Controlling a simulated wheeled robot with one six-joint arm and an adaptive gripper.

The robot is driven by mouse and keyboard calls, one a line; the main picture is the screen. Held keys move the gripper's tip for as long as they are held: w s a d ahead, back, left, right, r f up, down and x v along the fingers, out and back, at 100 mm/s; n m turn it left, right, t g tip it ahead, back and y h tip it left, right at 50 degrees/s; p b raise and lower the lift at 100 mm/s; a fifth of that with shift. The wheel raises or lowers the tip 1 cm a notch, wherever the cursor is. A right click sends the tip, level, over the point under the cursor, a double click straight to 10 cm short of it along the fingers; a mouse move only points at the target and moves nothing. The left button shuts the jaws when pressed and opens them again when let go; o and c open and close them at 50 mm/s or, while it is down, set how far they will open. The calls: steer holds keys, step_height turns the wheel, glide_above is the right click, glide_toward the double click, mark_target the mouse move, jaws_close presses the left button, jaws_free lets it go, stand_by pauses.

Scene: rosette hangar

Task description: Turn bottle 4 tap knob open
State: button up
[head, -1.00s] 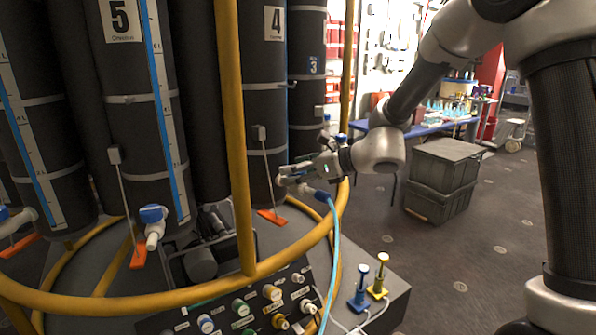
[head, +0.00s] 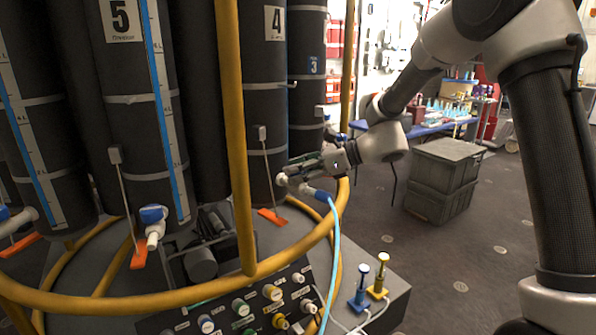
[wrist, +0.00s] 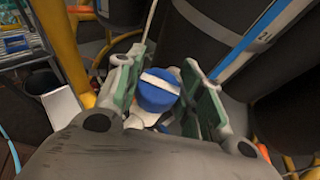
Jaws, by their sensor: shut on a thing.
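Bottle 4 (head: 266,100) is a tall dark cylinder with a white label reading 4, in the middle of the head view. Its white tap (head: 304,189) sticks out low on the right, with a light blue hose (head: 334,230) hanging from it. My gripper (head: 297,172) is at this tap and hides the knob in the head view. In the wrist view the blue tap knob (wrist: 157,92), with a white bar across its top, sits between my two green-lined fingers (wrist: 160,88). My gripper is shut on the knob.
A yellow rail (head: 235,140) stands left of the tap and curves around the front. Bottle 5 (head: 135,120) has its own blue-knobbed tap (head: 152,214) at left. A control panel (head: 243,312) lies below. Grey crates (head: 443,180) stand on open floor at right.

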steer(key=n+g, duration=0.5)
steer(key=g, duration=0.1)
steer(key=shift+n, duration=0.3)
steer(key=n+g+h, duration=0.2)
steer(key=g, duration=0.1)
steer(key=n+g+h, duration=0.1)
steer(key=n+g, duration=0.2)
steer(key=shift+n+h, duration=0.3)
steer(key=shift+h, duration=0.1)
steer(key=shift+g, duration=0.3)
steer(key=o, duration=1)
step_height(320, 180, up, 10)
